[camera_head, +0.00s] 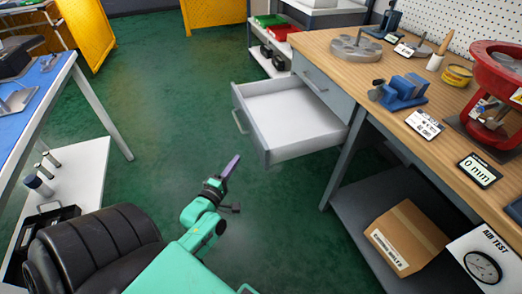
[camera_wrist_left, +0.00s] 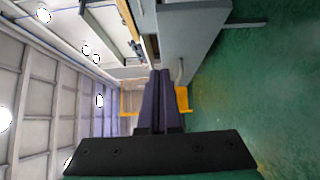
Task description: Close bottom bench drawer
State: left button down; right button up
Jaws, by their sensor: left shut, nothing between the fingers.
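The bottom bench drawer (camera_head: 292,120) is pulled well out of the wooden-topped bench (camera_head: 352,68) and looks empty, with a white inside. Its grey front faces left and carries a bar handle (camera_head: 239,122). My left gripper (camera_head: 236,160) is shut, with purple fingers and nothing in them. In the head view it appears just below the drawer's near front corner, apart from it. In the left wrist view the shut fingers (camera_wrist_left: 158,75) point toward a grey panel (camera_wrist_left: 195,40), and a small handle (camera_wrist_left: 180,72) shows beside their tips. My right gripper is not in view.
A closed upper drawer (camera_head: 311,75) sits above. The bench's lower shelf (camera_head: 372,215) holds a cardboard box (camera_head: 405,238). A blue-topped table (camera_head: 35,90) and a black chair-like object (camera_head: 95,250) stand left. Green floor (camera_head: 165,110) is clear left of the drawer.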

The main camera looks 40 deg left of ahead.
aim_at(260, 140)
pick_arm(q)
jog(key=w, duration=0.6)
jog(key=w+d, duration=0.1)
jog(key=w, duration=0.2)
jog(key=shift+w+d+f, duration=0.1)
jog(key=shift+w, duration=0.1)
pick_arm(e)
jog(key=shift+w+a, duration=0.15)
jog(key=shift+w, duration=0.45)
pick_arm(q)
jog(key=shift+d, duration=0.1)
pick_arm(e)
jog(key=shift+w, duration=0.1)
